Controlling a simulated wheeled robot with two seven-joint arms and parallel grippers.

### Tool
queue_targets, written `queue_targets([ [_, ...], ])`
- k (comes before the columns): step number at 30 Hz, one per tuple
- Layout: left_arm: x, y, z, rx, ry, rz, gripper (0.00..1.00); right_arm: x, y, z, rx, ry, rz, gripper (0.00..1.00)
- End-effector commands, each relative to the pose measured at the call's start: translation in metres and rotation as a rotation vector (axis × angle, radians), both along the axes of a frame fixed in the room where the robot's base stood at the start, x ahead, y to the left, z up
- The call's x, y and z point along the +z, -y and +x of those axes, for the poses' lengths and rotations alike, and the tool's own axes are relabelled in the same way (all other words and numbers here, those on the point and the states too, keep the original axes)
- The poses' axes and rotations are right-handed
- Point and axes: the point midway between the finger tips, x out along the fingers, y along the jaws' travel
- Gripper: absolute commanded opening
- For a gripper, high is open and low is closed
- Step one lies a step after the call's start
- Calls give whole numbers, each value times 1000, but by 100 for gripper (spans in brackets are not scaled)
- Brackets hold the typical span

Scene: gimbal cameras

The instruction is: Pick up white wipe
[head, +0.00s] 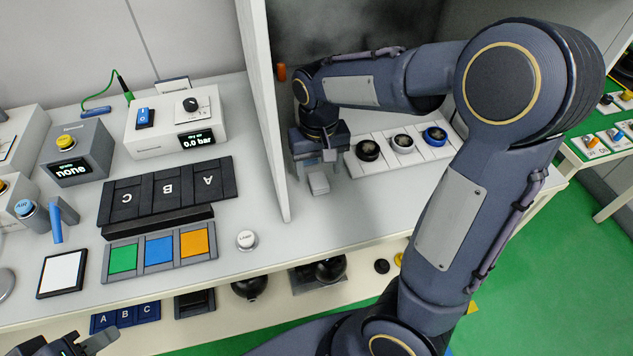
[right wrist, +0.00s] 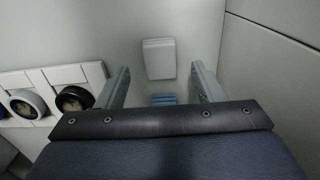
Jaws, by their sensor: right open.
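The white wipe (right wrist: 159,58) looks like a small flat white block lying on the grey-white surface. In the head view it (head: 318,183) shows just in front of my right gripper (head: 318,152), right of the upright panel. In the right wrist view my right gripper (right wrist: 160,84) is open and empty, pointing down. The wipe lies slightly past the gap between its fingers. A blue item (right wrist: 163,99) sits between the fingers, partly hidden by the gripper body. My left gripper (head: 78,345) is cut off at the bottom left; its jaw state is unclear.
An upright panel (head: 262,110) stands close left of my right gripper. A white strip with several round knobs (head: 402,143) lies to its right. Left of the panel are a black tray lettered A, B, C (head: 165,190) and a green, blue and orange tray (head: 160,250).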

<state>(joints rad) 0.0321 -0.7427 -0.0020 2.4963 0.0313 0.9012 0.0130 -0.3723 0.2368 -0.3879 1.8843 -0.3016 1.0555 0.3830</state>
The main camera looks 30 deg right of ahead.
Motion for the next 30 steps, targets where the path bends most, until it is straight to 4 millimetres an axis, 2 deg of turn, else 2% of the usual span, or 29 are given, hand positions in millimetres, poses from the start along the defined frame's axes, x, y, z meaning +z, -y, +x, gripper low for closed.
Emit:
queue_targets([
  [1, -3, 0, 0, 0, 0, 0, 36, -11, 0, 0, -1, -6, -2, 62],
  [3, -4, 0, 0, 0, 0, 0, 36, -20, 0, 0, 0, -4, -1, 62],
  [6, -5, 0, 0, 0, 0, 0, 36, -29, 0, 0, 1, -2, -1, 62],
  [14, -5, 0, 0, 0, 0, 0, 36, -30, 0, 1, 1, 0, 1, 62],
  [25, -5, 0, 0, 0, 0, 0, 36, -30, 0, 1, 1, 0, 1, 15],
  [30, -5, 0, 0, 0, 0, 0, 36, -30, 0, 1, 1, 0, 1, 14],
])
